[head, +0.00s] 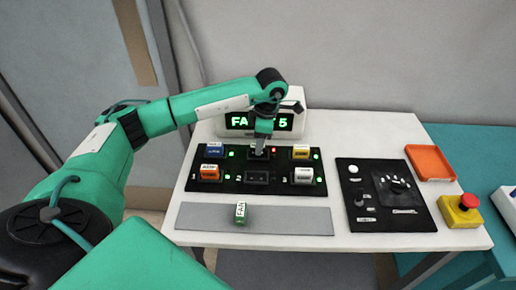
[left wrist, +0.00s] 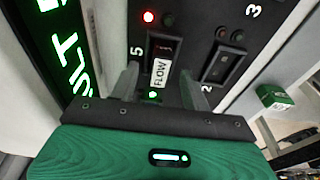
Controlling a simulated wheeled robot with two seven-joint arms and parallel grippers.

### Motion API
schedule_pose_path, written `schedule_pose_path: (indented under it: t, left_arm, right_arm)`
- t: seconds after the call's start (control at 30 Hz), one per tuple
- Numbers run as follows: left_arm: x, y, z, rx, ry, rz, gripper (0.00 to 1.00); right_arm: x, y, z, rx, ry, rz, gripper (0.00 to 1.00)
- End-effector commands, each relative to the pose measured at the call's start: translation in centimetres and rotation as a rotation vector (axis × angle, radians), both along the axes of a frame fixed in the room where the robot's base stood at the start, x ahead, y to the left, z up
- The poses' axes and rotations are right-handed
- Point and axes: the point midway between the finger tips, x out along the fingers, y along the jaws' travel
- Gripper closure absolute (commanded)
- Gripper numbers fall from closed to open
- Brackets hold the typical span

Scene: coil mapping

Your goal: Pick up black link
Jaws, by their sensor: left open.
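The black link (left wrist: 163,50) sits in the slot marked 5 of the black panel in the left wrist view, with a white label reading FLOW. In the head view the link is mostly hidden under my left gripper (head: 259,147). My left gripper (left wrist: 158,76) is open and points down at the back middle slot. Its two fingers stand on either side of the link, with no clear sign of touching it. My right gripper is not in view.
The black panel (head: 232,185) also holds blue, yellow, orange and white blocks. A green block (head: 240,213) stands on the grey strip (head: 290,221) in front. A lit display (head: 285,122) stands behind. A control board (head: 352,218), orange tray (head: 430,162) and red button (head: 468,201) are at right.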

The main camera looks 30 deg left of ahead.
Motion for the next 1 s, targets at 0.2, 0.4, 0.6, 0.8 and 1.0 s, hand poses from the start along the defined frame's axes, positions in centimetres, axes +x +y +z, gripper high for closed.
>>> schedule_pose_path:
  t: [0.2,0.4,0.6,0.8,1.0]
  left_arm:
    - [-0.2,0.3,-1.9,0.000,0.000,-0.001,0.53]
    - [-0.2,0.3,-2.0,0.000,0.000,-0.001,0.53]
    - [-0.2,0.3,-1.9,0.000,0.000,-0.001,0.92]
    - [-0.1,0.3,-1.9,-0.001,-0.001,0.000,1.00]
    - [-0.1,0.3,-1.6,-0.001,-0.002,0.000,1.00]
  right_arm:
    - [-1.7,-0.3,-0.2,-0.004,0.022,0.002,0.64]
    - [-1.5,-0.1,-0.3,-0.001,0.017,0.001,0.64]
    - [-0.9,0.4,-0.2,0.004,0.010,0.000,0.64]
    - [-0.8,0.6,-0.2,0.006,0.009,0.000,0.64]
    - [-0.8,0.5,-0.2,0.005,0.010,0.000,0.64]
